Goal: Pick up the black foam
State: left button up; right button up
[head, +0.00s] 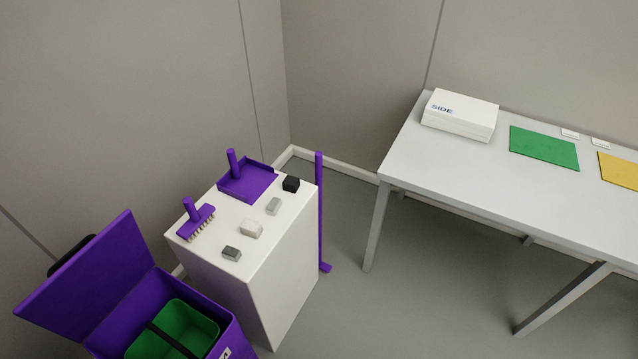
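A small black foam block (291,184) sits on top of the white cabinet (281,262), near its back right corner. It lies just right of the purple dustpan (246,183) and beyond a grey block (273,206). A whitish block (251,228) and a dark grey block (231,253) lie closer to the cabinet's front edge. Neither of my grippers shows in the head view.
A purple brush (197,220) lies at the cabinet's left edge. An open purple bin (110,325) with a green inner container (190,322) stands at the lower left. A purple pole (320,210) stands right of the cabinet. A grey table (460,170) holds a white box (460,115). Floor between is clear.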

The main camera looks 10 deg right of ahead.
aim_at(291, 183)
jog(key=i+l, duration=0.55)
jog(key=i, duration=0.25)
